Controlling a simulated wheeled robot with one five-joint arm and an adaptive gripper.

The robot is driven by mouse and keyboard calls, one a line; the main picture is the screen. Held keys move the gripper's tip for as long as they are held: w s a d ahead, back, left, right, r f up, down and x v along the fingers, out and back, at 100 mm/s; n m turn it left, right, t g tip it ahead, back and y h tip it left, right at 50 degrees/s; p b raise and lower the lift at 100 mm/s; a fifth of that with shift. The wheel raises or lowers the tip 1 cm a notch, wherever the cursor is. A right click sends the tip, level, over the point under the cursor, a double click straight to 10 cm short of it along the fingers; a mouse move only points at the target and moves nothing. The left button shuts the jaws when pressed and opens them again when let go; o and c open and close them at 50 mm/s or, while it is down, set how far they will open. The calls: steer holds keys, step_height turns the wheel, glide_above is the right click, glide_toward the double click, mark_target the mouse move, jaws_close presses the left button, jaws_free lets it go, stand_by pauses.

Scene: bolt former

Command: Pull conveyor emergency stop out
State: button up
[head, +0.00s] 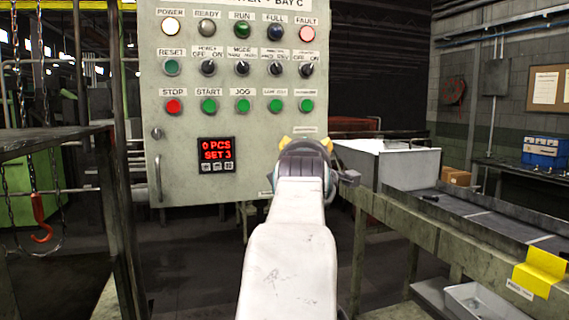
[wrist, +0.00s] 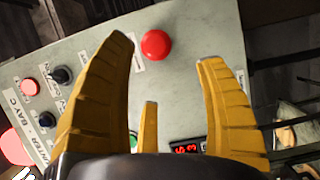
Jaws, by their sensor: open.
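The conveyor emergency stop appears to be the large red round button (wrist: 157,44) on the grey control panel, with a white label beside it in the wrist view. In the head view it is hidden behind my gripper (head: 307,143), below a small label at the panel's lower right. In the wrist view my gripper (wrist: 166,54) is open, its yellow fingers spread. The button shows between and just beyond the left and right fingertips, with no visible contact. A shorter yellow finger shows between them, lower down. How far the button is from the fingertips is unclear.
The panel (head: 180,140) carries lamps, black selector knobs, several green buttons, a red STOP button (head: 174,106) and a red display (head: 216,150). A conveyor (head: 475,218) and a pale bin (head: 395,165) stand at right. A dark rack with a hanging hook (head: 40,215) is at left.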

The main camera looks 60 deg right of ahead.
steer(key=shift+r+p+x, duration=0.2)
steer(key=shift+p+x, duration=0.95)
steer(key=shift+x, duration=2.5)
steer(key=shift+s+d, duration=0.1)
steer(key=shift+s, duration=0.05)
steer(key=shift+c, duration=0.2)
jaws_close()
steer(key=shift+s+f+b, duration=0.1)
steer(key=shift+s+b, duration=0.05)
steer(key=shift+b, duration=0.7)
steer(key=shift+s+a+r, duration=0.2)
steer(key=shift+s+a, duration=0.05)
steer(key=shift+a, duration=0.1)
steer(key=shift+o, duration=0.2)
jaws_free()
steer(key=shift+f, duration=0.1)
